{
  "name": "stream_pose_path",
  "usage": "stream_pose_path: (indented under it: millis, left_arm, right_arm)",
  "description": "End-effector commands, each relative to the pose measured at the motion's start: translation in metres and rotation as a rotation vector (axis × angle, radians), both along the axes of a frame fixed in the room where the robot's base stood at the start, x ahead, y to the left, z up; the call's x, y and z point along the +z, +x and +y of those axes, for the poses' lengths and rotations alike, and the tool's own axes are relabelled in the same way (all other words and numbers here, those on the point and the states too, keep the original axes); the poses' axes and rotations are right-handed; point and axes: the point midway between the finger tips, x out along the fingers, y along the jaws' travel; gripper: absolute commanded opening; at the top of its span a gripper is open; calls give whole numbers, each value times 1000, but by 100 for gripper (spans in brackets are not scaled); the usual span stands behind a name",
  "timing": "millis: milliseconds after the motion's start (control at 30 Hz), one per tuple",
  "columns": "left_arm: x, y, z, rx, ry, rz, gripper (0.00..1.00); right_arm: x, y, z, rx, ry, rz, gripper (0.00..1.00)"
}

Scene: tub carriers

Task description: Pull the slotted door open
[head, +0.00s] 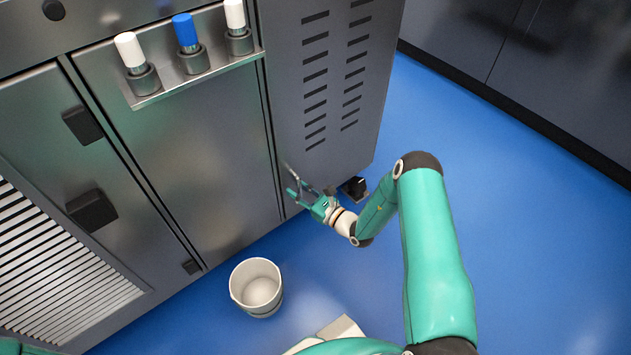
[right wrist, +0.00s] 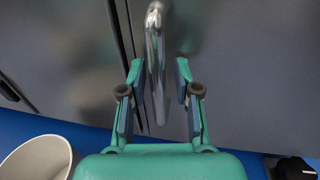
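The slotted door (head: 315,105) is the dark grey panel with two columns of slots, right of the middle panel in the head view. It appears shut, flush with the cabinet front. Its metal bar handle (right wrist: 155,60) stands upright near the door's left edge in the right wrist view. My right gripper (head: 296,190) is at the lower left of the door. In the right wrist view its open fingers (right wrist: 158,88) are on either side of the handle's lower part, with gaps visible. My left gripper is not in view.
A white bucket (head: 257,287) stands on the blue floor left of my right arm. A shelf (head: 200,77) with white and blue capped cylinders is on the middle panel. Blue floor (head: 520,210) is clear to the right, up to dark cabinets (head: 550,60).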

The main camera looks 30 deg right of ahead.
Motion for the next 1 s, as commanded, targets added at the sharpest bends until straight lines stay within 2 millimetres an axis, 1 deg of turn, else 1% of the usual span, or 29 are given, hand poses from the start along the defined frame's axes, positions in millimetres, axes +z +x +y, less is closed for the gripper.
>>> stream_pose_path:
  millis: [33, 133, 167, 433, 467, 500, 533, 600, 667, 733, 1000]
  left_arm:
    - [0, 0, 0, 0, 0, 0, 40]
    - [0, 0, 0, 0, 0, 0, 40]
    - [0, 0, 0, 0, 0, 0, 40]
    - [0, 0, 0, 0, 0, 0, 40]
    - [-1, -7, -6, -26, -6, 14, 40]
    - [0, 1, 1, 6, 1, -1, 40]
    - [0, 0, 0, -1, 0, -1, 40]
    - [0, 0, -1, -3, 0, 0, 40]
    - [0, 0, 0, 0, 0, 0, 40]
    - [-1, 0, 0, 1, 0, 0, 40]
    - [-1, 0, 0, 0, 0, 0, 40]
  right_arm:
    - [0, 0, 0, 0, 0, 0, 19]
    - [0, 0, 0, 0, 0, 0, 2]
    - [0, 0, 0, -1, 0, 0, 0]
    - [0, 0, -1, -3, -1, 0, 0]
    - [1, -6, -115, -46, -47, -9, 0]
    - [0, 0, -60, -14, -10, -3, 0]
    - [0, 0, -43, -11, -5, -2, 0]
    - [1, 2, -20, 3, -5, -5, 0]
    - [2, 2, -9, 17, -7, -6, 0]
    - [1, 0, -2, 29, -9, -7, 0]
    - [1, -8, 2, 50, -7, -4, 0]
